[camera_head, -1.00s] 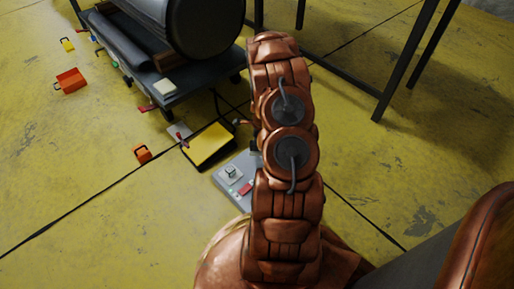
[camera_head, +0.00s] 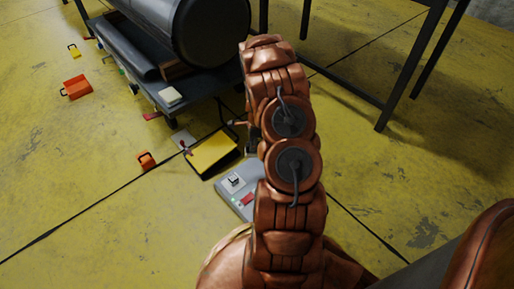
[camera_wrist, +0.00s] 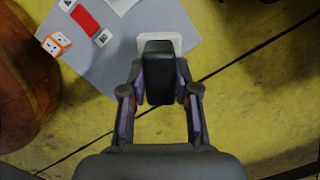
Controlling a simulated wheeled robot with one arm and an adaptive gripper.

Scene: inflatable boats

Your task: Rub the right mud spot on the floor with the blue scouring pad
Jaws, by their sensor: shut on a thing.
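In the wrist view my gripper (camera_wrist: 160,95) is shut on a dark grey block-like thing (camera_wrist: 160,75) with a pale plate at its far end. No blue face of it shows, so I cannot tell whether it is the blue scouring pad. In the head view my arm hides most of the gripper. Dark worn patches mark the floor; one (camera_head: 425,235) lies at the right. I cannot tell which patch is the right mud spot.
The grey panel (camera_head: 228,200) with a red strip lies left of my arm; it also shows in the wrist view (camera_wrist: 95,70). A yellow-topped tray (camera_head: 212,152), orange boxes (camera_head: 76,88) and a low cart (camera_head: 180,100) stand beyond. Dark table legs (camera_head: 410,65) stand at back right.

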